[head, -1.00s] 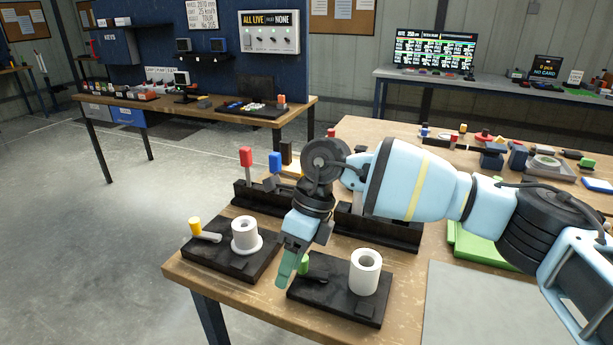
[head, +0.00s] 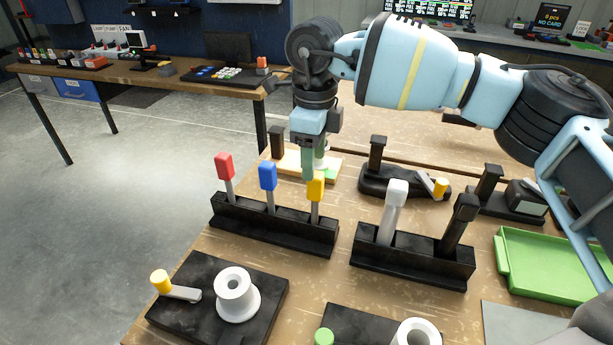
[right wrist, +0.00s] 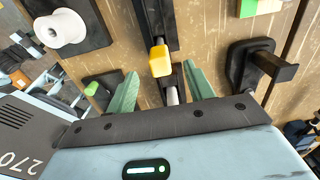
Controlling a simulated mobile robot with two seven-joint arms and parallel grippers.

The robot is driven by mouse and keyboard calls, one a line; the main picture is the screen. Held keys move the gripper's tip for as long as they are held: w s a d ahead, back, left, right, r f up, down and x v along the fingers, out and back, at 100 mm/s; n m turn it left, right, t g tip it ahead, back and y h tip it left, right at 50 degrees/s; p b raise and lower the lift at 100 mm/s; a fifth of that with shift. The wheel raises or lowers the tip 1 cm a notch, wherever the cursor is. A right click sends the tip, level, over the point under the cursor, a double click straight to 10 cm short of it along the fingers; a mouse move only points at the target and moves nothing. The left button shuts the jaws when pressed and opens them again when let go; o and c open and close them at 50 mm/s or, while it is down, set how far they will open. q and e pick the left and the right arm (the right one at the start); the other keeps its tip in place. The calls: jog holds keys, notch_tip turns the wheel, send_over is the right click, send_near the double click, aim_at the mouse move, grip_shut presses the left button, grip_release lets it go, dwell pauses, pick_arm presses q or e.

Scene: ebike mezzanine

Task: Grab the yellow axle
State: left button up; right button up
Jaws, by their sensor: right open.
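The yellow axle (head: 316,188) has a yellow cap on a grey shaft. It stands upright at the right end of a black rack (head: 270,225), beside a red-capped axle (head: 224,168) and a blue-capped axle (head: 268,178). My right gripper (head: 308,172) points down, open and empty, with its green fingers right by the yellow cap in the head view. In the right wrist view the yellow cap (right wrist: 160,60) shows in the gap between the spread fingers (right wrist: 160,84), in line with them. I cannot tell whether they touch it. My left gripper is out of view.
A second black rack (head: 412,260) with a white and a black handle stands to the right. Black bases with white spools (head: 236,292) lie in front, one with a yellow-knobbed crank (head: 162,282). A green tray (head: 550,265) is at the right.

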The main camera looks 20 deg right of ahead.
aim_at(316, 188)
jog(key=shift+s+f, duration=0.2)
jog(key=shift+f, duration=0.1)
jog(key=shift+w+f, duration=0.15)
jog(key=shift+f, duration=0.85)
jog(key=shift+d+f+p, duration=0.2)
jog(key=shift+f+p, duration=0.15)
jog(key=shift+f, duration=2.15)
jog(key=c, duration=1.1)
